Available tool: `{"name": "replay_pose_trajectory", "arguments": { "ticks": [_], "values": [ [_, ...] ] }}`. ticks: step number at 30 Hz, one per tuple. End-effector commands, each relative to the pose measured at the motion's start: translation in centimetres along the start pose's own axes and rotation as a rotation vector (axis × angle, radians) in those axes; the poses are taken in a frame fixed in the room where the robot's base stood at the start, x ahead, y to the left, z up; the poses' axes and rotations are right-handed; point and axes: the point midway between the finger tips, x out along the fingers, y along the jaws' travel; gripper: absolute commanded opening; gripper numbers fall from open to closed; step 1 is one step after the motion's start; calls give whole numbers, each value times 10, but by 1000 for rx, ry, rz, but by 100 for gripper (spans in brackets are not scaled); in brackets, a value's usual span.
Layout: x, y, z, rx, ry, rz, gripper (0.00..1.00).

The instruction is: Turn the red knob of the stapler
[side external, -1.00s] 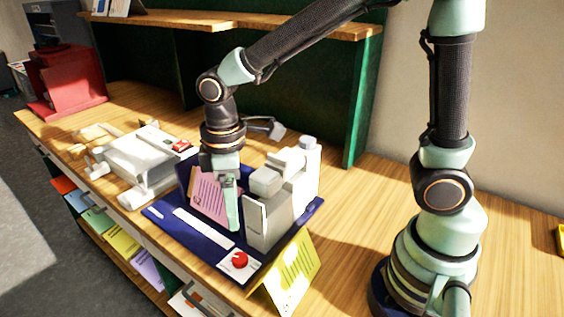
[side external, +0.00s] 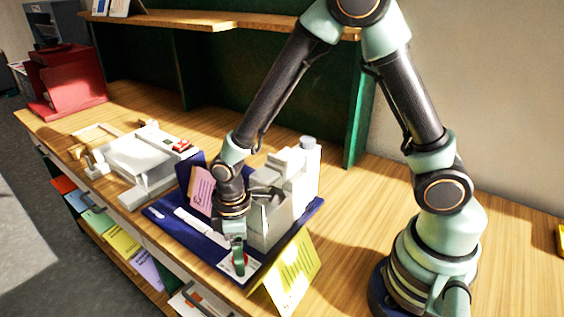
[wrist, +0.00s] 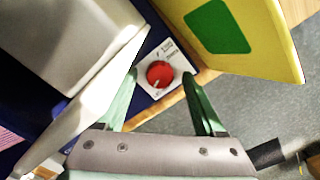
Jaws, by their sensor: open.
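The red knob (wrist: 160,74) sits on a white label plate (wrist: 174,64) at the front corner of the stapler's dark blue base (side external: 210,250). The stapler's grey-white body (side external: 283,205) stands on that base, behind and to the right of the knob. My gripper (wrist: 160,80) is open and points down at the knob. In the wrist view its two green fingers stand apart, one on each side of the knob, with gaps between. In the side view my gripper (side external: 239,262) covers most of the knob. I cannot tell whether the fingertips reach its height.
A yellow folded card (side external: 290,272) stands close on the right of the knob. A pink card (side external: 202,188) stands at the base's left. A white machine (side external: 140,160) is further left, and a red machine (side external: 68,78) is at the far left. The table's front edge is near.

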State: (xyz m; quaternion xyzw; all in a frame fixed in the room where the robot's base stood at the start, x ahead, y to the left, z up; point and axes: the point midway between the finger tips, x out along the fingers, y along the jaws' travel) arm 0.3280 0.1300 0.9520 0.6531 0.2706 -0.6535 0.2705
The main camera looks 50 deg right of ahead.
Motion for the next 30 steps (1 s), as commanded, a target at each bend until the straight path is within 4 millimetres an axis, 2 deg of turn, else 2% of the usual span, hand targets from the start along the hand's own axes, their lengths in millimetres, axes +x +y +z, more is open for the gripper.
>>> {"name": "replay_pose_trajectory", "arguments": {
  "ticks": [9, 10, 14, 15, 16, 23, 30],
  "values": [
    [3, 0, 0, 0, 1, 0, 72],
    [3, 0, 0, 0, 1, 0, 68],
    [3, 0, 0, 0, 1, 0, 18],
    [3, 0, 0, 0, 1, 0, 3],
    [3, 0, 0, 0, 1, 0, 0],
    [2, 0, 0, 13, 1, 0, 0],
    [3, 0, 0, 106, 0, 0, 0]
  ]
}}
